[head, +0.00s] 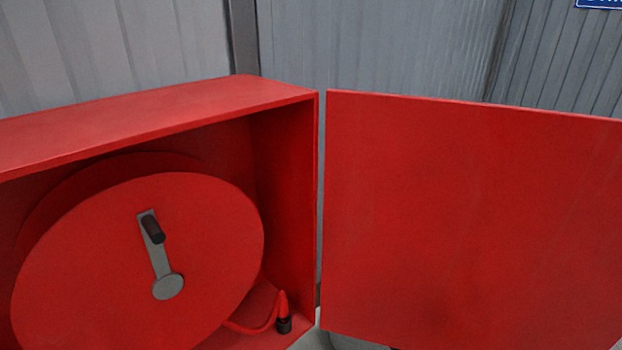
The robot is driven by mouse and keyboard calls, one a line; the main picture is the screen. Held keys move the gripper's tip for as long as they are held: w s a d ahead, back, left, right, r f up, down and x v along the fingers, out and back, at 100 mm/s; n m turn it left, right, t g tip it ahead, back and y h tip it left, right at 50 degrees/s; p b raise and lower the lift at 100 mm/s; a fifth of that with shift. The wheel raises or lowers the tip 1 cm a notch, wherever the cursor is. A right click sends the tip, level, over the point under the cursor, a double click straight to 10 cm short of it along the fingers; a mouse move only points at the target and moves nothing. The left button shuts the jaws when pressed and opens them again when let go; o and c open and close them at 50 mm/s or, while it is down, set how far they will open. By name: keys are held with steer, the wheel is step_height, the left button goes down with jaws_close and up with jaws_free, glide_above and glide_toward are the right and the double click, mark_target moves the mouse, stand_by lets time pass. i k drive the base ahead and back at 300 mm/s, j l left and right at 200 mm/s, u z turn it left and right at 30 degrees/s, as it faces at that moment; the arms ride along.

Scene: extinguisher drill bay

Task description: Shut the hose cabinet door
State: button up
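The red hose cabinet (160,115) fills the left half of the head view, with its front open. Its flat red door (470,220) stands wide open on the right, next to the cabinet's right edge. The door's right edge and part of its bottom run out of the picture. Inside the cabinet is a red hose reel (100,260) with a grey crank and a black handle (152,229). A short red hose end with a black nozzle (284,324) lies at the cabinet's lower right corner. My gripper is not in view.
Grey corrugated wall panels (380,45) stand behind the cabinet and door. A blue sign (598,3) is cut off at the top right corner. A pale surface shows below the door, mostly hidden.

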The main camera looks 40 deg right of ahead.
mark_target(448, 224)
steer(key=k+l+u, duration=0.45)
steer(key=k+l, duration=0.95)
steer(key=k+l+u, duration=0.2)
steer(key=l, duration=0.35)
steer(key=k+l+u, duration=0.2)
steer(key=l, duration=0.3)
steer(key=k+l+u, duration=0.2)
steer(key=l, duration=0.3)
steer(key=k+l+u, duration=0.15)
steer(key=k+l, duration=0.25)
steer(key=l+u, duration=0.2)
steer(key=l, duration=0.55)
steer(key=l+u, duration=0.2)
steer(key=l, duration=0.55)
steer(key=l+u, duration=0.2)
steer(key=l, duration=0.5)
steer(key=l+u, duration=0.2)
steer(key=l, duration=0.55)
steer(key=k+l, duration=0.1)
steer(key=l, duration=0.4)
steer(key=z, duration=0.15)
